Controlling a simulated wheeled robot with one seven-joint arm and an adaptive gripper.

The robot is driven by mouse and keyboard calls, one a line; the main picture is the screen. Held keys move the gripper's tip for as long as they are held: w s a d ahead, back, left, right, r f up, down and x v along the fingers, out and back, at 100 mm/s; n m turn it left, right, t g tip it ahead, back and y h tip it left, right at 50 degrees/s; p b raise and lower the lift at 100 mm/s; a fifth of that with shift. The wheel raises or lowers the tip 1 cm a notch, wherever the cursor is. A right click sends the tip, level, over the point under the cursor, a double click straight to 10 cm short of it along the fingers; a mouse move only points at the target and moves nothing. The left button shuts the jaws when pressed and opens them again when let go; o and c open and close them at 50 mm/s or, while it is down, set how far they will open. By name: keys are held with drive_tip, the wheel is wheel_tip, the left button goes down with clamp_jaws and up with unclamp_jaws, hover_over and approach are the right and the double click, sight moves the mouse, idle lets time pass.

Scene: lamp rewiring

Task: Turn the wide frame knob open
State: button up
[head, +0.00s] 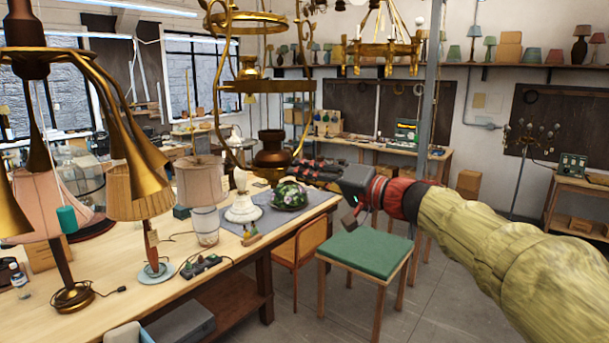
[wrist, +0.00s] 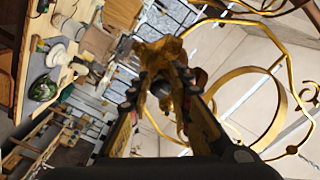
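A tall hanging brass lamp frame (head: 268,86) with wide rings and a brown bowl-like lower part (head: 271,150) hangs left of centre in the head view. My gripper (head: 302,168) reaches in from the right, close to its lower right side. In the wrist view my gripper (wrist: 163,66) has its two fingers converging around a brass piece (wrist: 160,50), which may be the knob. I cannot tell whether they press on it. Curved brass rods (wrist: 286,75) of the frame show at the right there. The knob cannot be made out in the head view.
A wooden bench (head: 130,262) below the frame holds lamps, a grey mat (head: 268,215) and a green patterned glass shade (head: 289,195). A green-seated stool (head: 365,252) and an orange chair (head: 300,245) stand beside it. A brass chandelier (head: 380,50) hangs behind. Floor at right is open.

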clamp_jaws()
drive_tip(key=shift+m+b, duration=0.3)
drive_tip(key=shift+m, duration=0.1)
drive_tip(key=m+b, duration=0.1)
drive_tip(key=m, duration=0.1)
drive_tip(key=shift+f+m+b, duration=0.1)
drive_tip(key=shift+m+b, duration=0.25)
drive_tip(key=shift+m, duration=0.05)
drive_tip(key=m, duration=0.4)
drive_tip(key=shift+m+b, duration=0.3)
drive_tip(key=shift+b, duration=0.05)
drive_tip(key=m+p, duration=0.1)
drive_tip(key=m, duration=0.4)
drive_tip(key=m+p, duration=0.2)
drive_tip(key=m, duration=0.2)
drive_tip(key=shift+m, duration=0.5)
